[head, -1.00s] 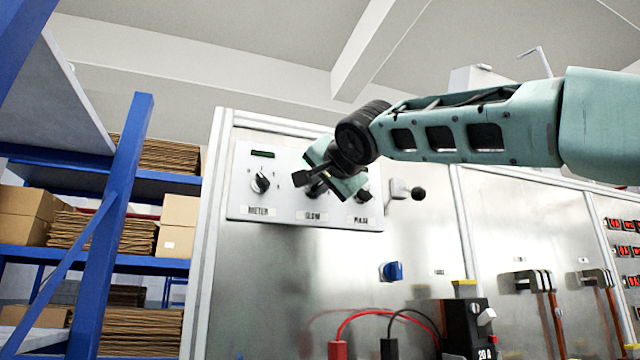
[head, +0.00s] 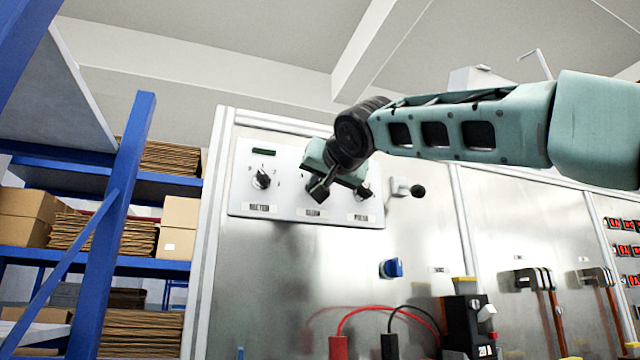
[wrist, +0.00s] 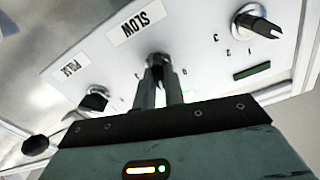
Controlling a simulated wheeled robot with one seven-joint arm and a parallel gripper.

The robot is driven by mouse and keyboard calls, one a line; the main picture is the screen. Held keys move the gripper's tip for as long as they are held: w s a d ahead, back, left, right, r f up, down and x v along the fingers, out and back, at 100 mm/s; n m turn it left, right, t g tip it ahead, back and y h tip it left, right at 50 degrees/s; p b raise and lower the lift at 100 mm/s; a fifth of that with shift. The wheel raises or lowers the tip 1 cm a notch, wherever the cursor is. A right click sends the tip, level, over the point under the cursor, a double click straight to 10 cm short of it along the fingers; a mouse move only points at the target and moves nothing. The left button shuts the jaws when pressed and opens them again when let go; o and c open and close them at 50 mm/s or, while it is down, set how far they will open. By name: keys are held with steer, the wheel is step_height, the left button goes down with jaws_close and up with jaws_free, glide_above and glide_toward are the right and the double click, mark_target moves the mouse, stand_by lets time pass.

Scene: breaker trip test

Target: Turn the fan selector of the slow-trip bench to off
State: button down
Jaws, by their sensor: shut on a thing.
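A white control panel (head: 240,205) carries three dark selector knobs in a row. The middle knob (wrist: 157,60) has the SLOW plate (wrist: 141,21) by it. My gripper (wrist: 160,78) is shut on this middle knob in the wrist view, a finger on each side. In the head view my gripper (head: 320,190) covers most of the knob, so its pointer position cannot be told. The left knob, METER (head: 261,178), stands apart from my gripper; the wrist view also shows it (wrist: 256,22). The PULSE knob (head: 362,190) is on the right, partly hidden by my gripper.
A lever with a black ball (head: 417,191) sticks out just right of the panel. Blue shelving with boxes (head: 180,212) stands at the left.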

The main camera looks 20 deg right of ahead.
steer(key=n, duration=0.6)
steer(key=shift+a, duration=0.1)
steer(key=n+p, duration=0.1)
steer(key=n, duration=0.4)
steer(key=shift+a+f+n, duration=0.1)
steer(key=shift+f+n, duration=0.05)
steer(key=shift+n, duration=0.25)
steer(key=c, duration=1.5)
jaws_free()
steer(key=shift+s+b, duration=3.15)
steer(key=shift+s, duration=5.55)
